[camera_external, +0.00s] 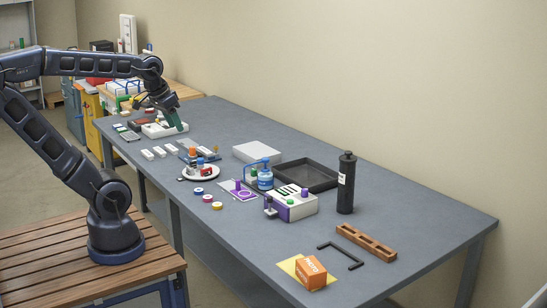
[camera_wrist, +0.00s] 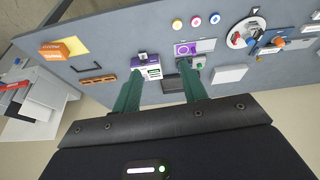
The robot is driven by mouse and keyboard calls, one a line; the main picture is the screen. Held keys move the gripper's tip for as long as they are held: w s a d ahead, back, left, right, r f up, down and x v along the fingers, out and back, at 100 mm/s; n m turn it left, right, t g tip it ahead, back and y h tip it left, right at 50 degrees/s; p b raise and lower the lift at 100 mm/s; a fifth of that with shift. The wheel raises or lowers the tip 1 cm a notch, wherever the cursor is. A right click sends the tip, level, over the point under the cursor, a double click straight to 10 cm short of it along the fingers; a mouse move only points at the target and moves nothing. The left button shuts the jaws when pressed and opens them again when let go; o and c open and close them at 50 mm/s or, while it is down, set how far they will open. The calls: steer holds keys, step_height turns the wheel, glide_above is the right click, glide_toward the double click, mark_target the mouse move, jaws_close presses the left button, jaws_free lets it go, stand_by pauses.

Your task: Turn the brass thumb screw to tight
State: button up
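I cannot make out the brass thumb screw in either view. A white and purple machine (camera_external: 291,207) with a dark post at its left end stands mid-table; in the wrist view it (camera_wrist: 152,70) shows between my fingers, well beyond them. My gripper (camera_external: 178,124) hangs over the far part of the table, above or near a white tray (camera_external: 158,131). In the wrist view its two green fingers (camera_wrist: 160,68) are spread apart with nothing between them. A blue fixture with an orange knob (camera_external: 193,152) lies closer to the gripper; it also shows in the wrist view (camera_wrist: 278,43).
An orange box (camera_external: 311,273) and a wooden block (camera_external: 366,243) are at the near end.

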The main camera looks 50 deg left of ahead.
steer(key=w+a+r+n+g, duration=0.1)
steer(key=w+a+n, duration=0.25)
steer(key=w, duration=0.45)
steer(key=w+a+r+n+h, duration=0.1)
steer(key=w+a+r+n, duration=0.1)
steer(key=w+a, duration=0.45)
steer(key=w+a+r+n+g, duration=0.1)
steer(key=w+a+n, duration=0.2)
steer(key=w, duration=0.6)
steer(key=n+h, duration=0.3)
steer(key=n, duration=1.1)
glide_above(216, 150)
steer(key=s+a, duration=0.2)
steer(key=a, duration=0.3)
step_height(216, 150, down, 26)
steer(key=shift+m+g, duration=0.35)
steer(key=shift+g, duration=0.05)
steer(key=x, duration=1)
steer(key=shift+w+d, duration=0.1)
steer(key=shift+w, duration=0.15)
jaws_close()
